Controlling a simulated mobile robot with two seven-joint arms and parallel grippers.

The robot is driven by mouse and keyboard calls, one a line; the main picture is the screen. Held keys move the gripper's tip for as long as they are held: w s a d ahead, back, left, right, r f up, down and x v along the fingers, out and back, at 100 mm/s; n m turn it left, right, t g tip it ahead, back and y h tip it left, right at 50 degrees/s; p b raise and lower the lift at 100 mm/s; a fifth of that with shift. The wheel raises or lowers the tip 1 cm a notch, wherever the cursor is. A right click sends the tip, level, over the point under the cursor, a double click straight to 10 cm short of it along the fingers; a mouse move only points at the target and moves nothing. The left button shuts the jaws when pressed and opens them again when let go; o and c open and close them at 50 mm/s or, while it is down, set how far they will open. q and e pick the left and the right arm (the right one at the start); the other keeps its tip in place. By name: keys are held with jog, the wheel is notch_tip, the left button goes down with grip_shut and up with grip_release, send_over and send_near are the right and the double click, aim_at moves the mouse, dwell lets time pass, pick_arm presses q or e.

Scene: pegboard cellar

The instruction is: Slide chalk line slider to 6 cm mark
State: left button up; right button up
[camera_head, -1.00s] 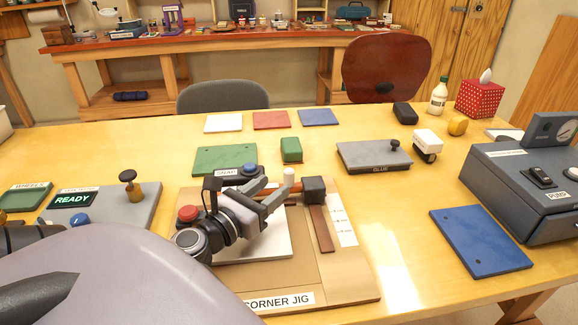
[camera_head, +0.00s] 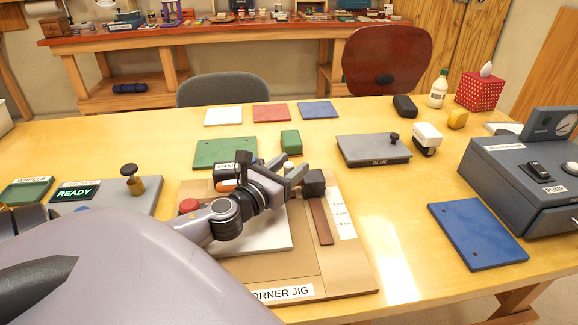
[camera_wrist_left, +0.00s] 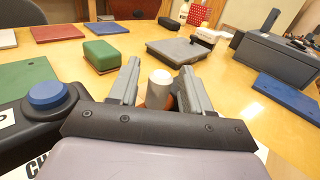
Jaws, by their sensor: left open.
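The corner jig (camera_head: 345,275) is a tan board with a pale panel and a brown rail (camera_head: 321,222) along its right side. A white scale strip (camera_head: 341,217) with marks runs beside the rail; its numbers are too small to read. A dark block (camera_head: 314,182) sits at the far end of the rail. My left gripper (camera_head: 296,175) is open, its fingertips just left of the dark block. In the left wrist view, a white-topped post (camera_wrist_left: 160,88) with an orange lower part stands between the open fingers; I cannot tell whether they touch it.
A dark box with a blue button (camera_wrist_left: 48,95) is close left of the gripper. A green block (camera_head: 291,142), a grey glue plate (camera_head: 372,150) and a grey pump box (camera_head: 525,185) stand beyond and right.

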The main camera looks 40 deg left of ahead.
pick_arm(q)
jog(key=shift+c, duration=0.3)
grip_shut()
jog(key=s+d, duration=0.1)
jog(key=d, duration=0.1)
jog(key=s+d+p, duration=0.1)
jog(key=s+d, duration=0.1)
jog(key=s+d+p, duration=0.1)
jog(key=d, duration=0.1)
jog(key=shift+s, duration=0.4)
jog(key=shift+o, duration=0.3)
grip_release()
jog(key=s, duration=0.2)
jog(key=s+b, duration=0.1)
jog(key=s, duration=0.2)
jog(key=shift+s+d+f, duration=0.15)
jog(key=shift+s+d, duration=0.15)
jog(key=shift+s, duration=0.05)
jog(key=shift+s+d+b, duration=0.1)
jog(key=shift+s+b, duration=0.3)
jog(key=shift+s, duration=0.3)
